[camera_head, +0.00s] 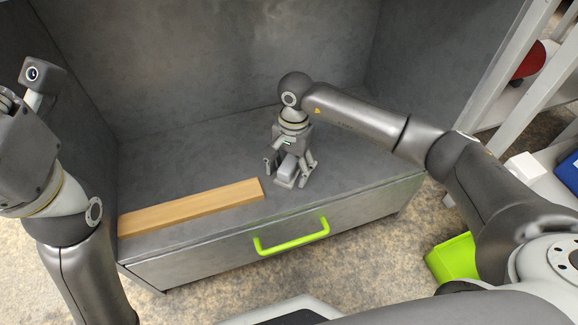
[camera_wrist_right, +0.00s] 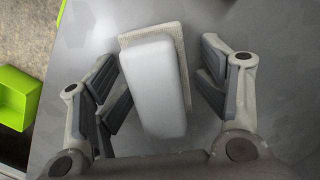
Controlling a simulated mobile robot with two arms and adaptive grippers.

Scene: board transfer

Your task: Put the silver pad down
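The silver pad (camera_head: 288,167) is a pale block with rounded edges near the front edge of the grey worktop. In the right wrist view, the pad (camera_wrist_right: 154,85) has a rough, mesh-like layer under it, which appears to rest flat on the surface. My right gripper (camera_head: 289,174) points down over the pad. Its fingers stand on either side of the pad, with a visible gap on each side, so it is open and not clamped on it. My left arm is at the left, raised; its fingers are not visible.
A long wooden board (camera_head: 190,207) lies along the worktop's front edge, left of the pad. Below is a drawer with a green handle (camera_head: 291,238). A green bin (camera_head: 454,259) stands at the lower right. The worktop behind the board is clear.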

